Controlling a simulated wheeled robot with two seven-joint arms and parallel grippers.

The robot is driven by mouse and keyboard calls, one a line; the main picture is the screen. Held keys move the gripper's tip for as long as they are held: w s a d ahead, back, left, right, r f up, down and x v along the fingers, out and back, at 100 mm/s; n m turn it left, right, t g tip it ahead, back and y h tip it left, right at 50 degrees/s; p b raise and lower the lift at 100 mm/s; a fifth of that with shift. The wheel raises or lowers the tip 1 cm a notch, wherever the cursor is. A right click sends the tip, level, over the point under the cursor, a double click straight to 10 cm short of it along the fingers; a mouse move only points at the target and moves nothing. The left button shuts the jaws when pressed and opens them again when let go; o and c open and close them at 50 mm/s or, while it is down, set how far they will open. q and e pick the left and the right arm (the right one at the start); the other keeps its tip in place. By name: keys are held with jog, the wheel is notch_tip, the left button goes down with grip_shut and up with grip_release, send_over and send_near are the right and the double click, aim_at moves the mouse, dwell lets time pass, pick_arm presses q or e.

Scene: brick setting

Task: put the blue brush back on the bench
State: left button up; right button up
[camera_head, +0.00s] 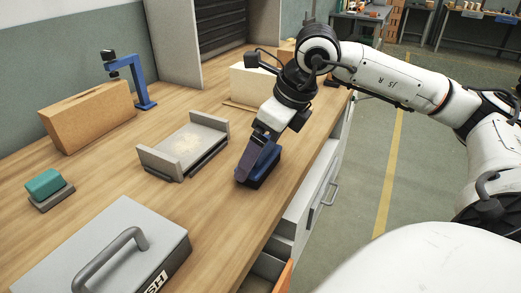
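The blue brush (266,171) is dark blue and sits at the bench's right front edge, low against the wooden top. My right gripper (250,168) comes down onto it from above, its dark fingers overlapping the brush's left side. The fingers and the brush are too close in colour to show whether the fingers are closed on it. Part of the brush is hidden behind the gripper. The bench (215,213) is a wooden top over white drawers. My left gripper is not in view.
A grey tray (146,158) with raised ends lies left of the gripper. A grey toolbox (60,246) stands in front, and a teal block (44,183) on a grey base at left. A cardboard box (88,117), blue stand (141,90) and cream box (250,87) are farther back. A drawer is open below.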

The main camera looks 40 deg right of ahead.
jog(key=shift+f, duration=0.1)
jog(key=o, duration=0.5)
jog(key=shift+o, duration=0.6)
jog(key=shift+r, duration=0.25)
jog(key=p+v, duration=0.2)
jog(key=v, duration=0.9)
jog(key=shift+s+r, duration=0.25)
jog(key=shift+r, duration=0.1)
jog(key=shift+d, duration=0.1)
